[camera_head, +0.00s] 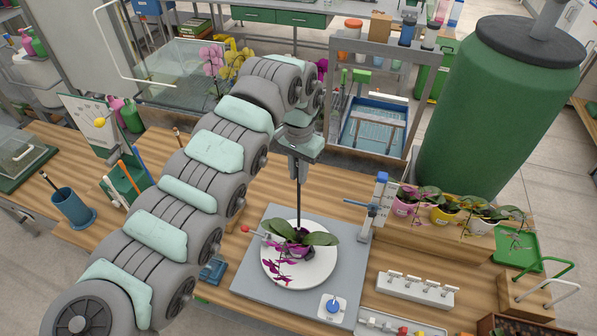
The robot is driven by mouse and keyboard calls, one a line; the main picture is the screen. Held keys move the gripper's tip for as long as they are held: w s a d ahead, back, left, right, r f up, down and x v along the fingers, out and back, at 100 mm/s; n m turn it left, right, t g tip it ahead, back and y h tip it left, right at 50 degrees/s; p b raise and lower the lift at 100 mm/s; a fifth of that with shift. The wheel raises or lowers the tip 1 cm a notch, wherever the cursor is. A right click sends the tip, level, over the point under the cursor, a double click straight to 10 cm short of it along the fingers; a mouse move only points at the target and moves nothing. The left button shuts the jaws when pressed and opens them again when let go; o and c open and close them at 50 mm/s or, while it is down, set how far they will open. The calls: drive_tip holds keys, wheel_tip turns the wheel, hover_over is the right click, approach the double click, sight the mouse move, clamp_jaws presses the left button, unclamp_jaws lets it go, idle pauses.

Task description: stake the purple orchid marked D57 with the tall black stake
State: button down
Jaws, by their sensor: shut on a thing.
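My gripper (299,158) is above the work plate, shut on the tall black stake (298,195). The stake hangs nearly upright from the jaws, and its lower end reaches down to the orchid's leaves. I cannot tell whether the tip is in the pot, as the leaves hide it. The purple orchid (284,254) has broad green leaves and a spray of purple flowers drooping toward the front left. It stands on a white round turntable (318,276) on a grey plate (252,282). No D57 mark is readable at this size.
A clamp post (378,200) stands at the plate's back right and a red-tipped rod (246,229) at its left. Potted orchids in pink (404,206), yellow (441,215) and white pots stand right. A white clip rack (414,289) lies front right; a blue cup (73,209) holds sticks left.

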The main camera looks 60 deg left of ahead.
wheel_tip(320, 180, down, 7)
drive_tip(key=b, duration=0.5)
drive_tip(key=shift+r, duration=0.2)
idle(2.8)
drive_tip(key=c, duration=1.3)
unclamp_jaws()
drive_tip(key=shift+c, duration=0.2)
wheel_tip(320, 180, up, 11)
drive_tip(key=shift+b, duration=0.85)
